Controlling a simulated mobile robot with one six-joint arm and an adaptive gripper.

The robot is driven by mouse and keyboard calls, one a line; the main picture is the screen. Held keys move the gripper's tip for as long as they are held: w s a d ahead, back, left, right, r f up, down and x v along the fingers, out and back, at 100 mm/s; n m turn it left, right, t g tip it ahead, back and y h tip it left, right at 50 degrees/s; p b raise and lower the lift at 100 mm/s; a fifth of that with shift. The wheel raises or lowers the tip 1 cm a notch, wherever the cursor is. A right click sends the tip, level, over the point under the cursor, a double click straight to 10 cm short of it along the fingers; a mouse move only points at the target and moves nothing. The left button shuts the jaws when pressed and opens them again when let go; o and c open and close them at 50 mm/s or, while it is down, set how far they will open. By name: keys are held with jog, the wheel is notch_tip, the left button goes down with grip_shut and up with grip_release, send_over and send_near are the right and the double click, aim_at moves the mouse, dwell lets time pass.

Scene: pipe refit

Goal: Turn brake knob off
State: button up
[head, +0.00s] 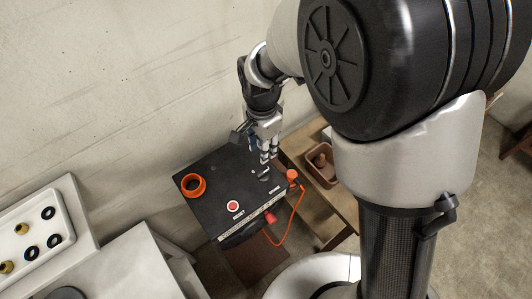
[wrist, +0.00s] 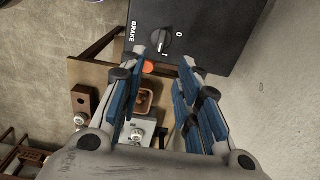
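The brake knob (wrist: 159,40) is a round dark knob with a light pointer mark, on the black control box, beside the printed word BRAKE and the marks 0 and I. Its pointer is turned toward the I side. The black box (head: 215,174) stands by the wall in the head view. My gripper (wrist: 173,66) has its blue-padded fingers spread apart, with the knob just beyond the fingertips and between them in the picture. In the head view my gripper (head: 264,158) is above the box's right part. I cannot tell whether a finger touches the knob.
The box also carries an orange ring (head: 193,186), a red button (head: 233,206) and an orange cable (head: 291,215) at its right side. A wooden table (head: 339,203) with a brown bin (head: 322,172) stands to the right. A white tray (head: 27,262) lies at the left.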

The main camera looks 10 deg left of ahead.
aim_at(263, 173)
jog(key=f, duration=0.9)
jog(key=f+b, duration=0.1)
jog(key=f, duration=0.4)
jog(key=shift+w+f, duration=0.25)
jog(key=shift+f, duration=0.05)
jog(key=shift+c, duration=0.3)
grip_shut()
